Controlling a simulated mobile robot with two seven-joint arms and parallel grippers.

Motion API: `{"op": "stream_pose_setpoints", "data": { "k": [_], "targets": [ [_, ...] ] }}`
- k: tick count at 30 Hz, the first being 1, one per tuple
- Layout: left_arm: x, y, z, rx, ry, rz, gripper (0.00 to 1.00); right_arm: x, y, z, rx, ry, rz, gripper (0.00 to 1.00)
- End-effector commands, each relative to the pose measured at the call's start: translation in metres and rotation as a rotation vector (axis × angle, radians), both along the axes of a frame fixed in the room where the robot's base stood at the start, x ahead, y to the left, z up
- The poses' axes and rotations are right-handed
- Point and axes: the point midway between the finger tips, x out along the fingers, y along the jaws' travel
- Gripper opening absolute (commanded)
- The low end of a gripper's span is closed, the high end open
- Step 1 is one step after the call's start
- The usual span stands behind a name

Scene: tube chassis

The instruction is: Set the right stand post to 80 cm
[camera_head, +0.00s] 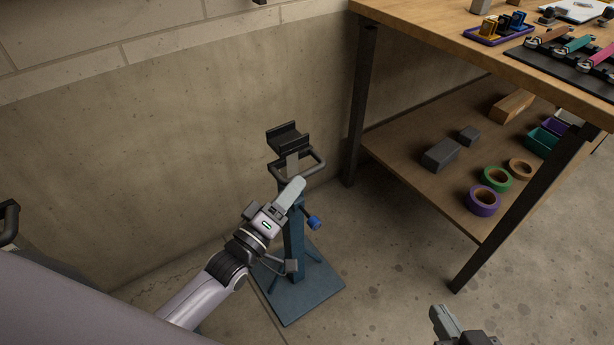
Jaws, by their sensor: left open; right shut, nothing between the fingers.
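The stand post (294,238) is a blue upright on a flat blue base plate (306,300) on the floor, near the wall. A black cradle (288,138) tops it, with a dark loop handle (314,163) below. A blue knob (314,222) sticks out on the post's right side. My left gripper (284,196) is open in front of the upper post, just below the loop handle; it hides part of the post, and I cannot tell whether it touches. My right gripper (443,318) is shut and empty at the bottom edge, right of the base. No height scale is readable.
A wooden workbench (440,28) with dark legs stands at right, tools on top. Its lower shelf (400,155) holds tape rolls (484,200), grey blocks (441,153) and bins. A concrete wall (150,150) is behind. A dark handle (8,222) shows at far left. Floor between stand and bench is clear.

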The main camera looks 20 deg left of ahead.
Motion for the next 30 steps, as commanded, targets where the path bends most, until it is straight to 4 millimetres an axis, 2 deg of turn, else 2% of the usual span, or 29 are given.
{"op": "stream_pose_setpoints", "data": {
  "k": [3,9,15,22,23,24,26,27,30],
  "targets": [
    [0.018,-0.006,0.003,-0.002,-0.002,0.0,0.42,0.002,0.003,-0.003,0.021,0.0,0.004,0.0],
    [0.04,-0.013,0.008,0.001,0.0,0.0,0.42,0.003,0.008,-0.005,0.052,0.002,0.011,0.0],
    [0.048,-0.016,0.01,0.002,0.002,0.0,0.42,0.003,0.01,-0.005,0.068,0.004,0.014,0.0],
    [0.049,-0.016,0.01,0.002,0.003,0.001,0.42,0.003,0.011,-0.004,0.069,0.005,0.014,0.0],
    [0.048,-0.016,0.01,0.002,0.003,0.001,0.36,0.003,0.011,-0.004,0.069,0.005,0.014,0.0],
    [0.048,-0.016,0.01,0.002,0.003,0.001,0.23,0.003,0.011,-0.004,0.069,0.005,0.014,0.0],
    [0.048,-0.016,0.01,0.002,0.003,0.001,0.03,0.003,0.011,-0.004,0.068,0.005,0.015,0.0],
    [0.048,-0.016,0.01,0.002,0.003,0.001,0.0,0.003,0.011,-0.004,0.068,0.005,0.015,0.0],
    [0.048,-0.016,0.01,0.002,0.003,0.001,0.0,0.003,0.011,-0.004,0.068,0.004,0.015,0.0]
  ]
}}
